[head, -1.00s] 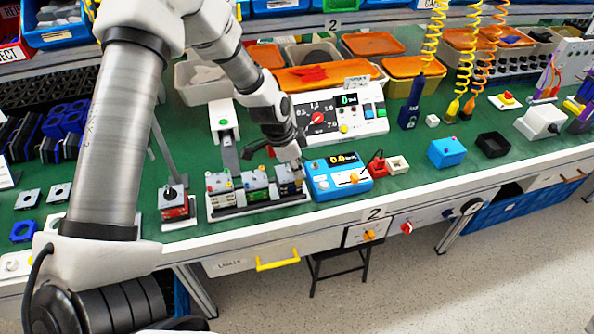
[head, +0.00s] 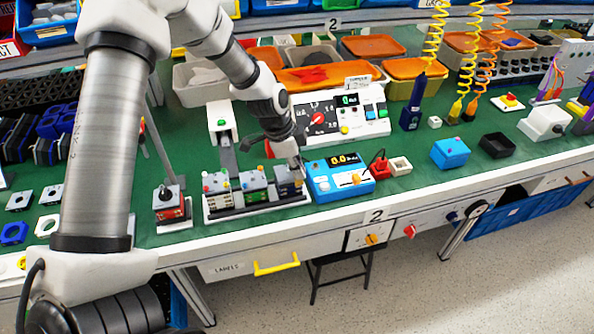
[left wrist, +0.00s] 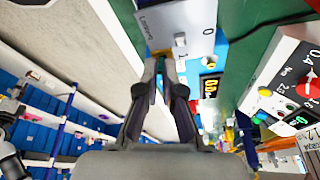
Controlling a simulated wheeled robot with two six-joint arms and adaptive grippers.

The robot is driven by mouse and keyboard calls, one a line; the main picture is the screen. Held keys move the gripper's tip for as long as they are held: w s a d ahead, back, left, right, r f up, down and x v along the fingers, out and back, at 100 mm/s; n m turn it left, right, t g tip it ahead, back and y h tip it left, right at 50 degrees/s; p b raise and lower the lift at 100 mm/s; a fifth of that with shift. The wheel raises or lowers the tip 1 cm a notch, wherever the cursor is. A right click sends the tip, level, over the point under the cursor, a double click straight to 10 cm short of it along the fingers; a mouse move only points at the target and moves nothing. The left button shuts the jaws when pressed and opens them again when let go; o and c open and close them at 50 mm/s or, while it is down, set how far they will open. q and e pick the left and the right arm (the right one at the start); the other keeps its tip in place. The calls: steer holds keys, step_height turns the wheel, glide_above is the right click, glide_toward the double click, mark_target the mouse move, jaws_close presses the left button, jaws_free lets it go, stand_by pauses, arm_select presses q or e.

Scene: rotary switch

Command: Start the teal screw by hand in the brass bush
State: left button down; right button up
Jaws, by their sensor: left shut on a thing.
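My left gripper (head: 298,168) is at the right end of the rack of grey switch blocks, over the last block (head: 287,188). It is just left of the blue meter box. In the left wrist view, its fingers (left wrist: 163,68) are close together, with a small teal bit between them that I take for the teal screw (left wrist: 160,66). The screw is too small and too hidden by the fingers to tell its tilt or whether it touches anything. My right gripper is not in view.
The blue meter box (head: 340,180) stands close right of the gripper. A separate switch block (head: 168,203) is left of the rack (head: 258,207). A white control panel (head: 340,117) stands behind.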

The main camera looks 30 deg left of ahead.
arm_select(q)
steer(key=shift+s+f+m+b, duration=0.1)
steer(key=shift+s+m+b, duration=0.05)
steer(key=shift+m+b, duration=0.6)
steer(key=c, duration=1.2)
jaws_free()
steer(key=shift+d, duration=0.15)
steer(key=shift+c, duration=0.2)
steer(key=shift+d, duration=0.2)
steer(key=shift+a+r, duration=0.15)
steer(key=shift+r, duration=0.05)
steer(key=v, duration=1.1)
steer(key=shift+r, duration=0.45)
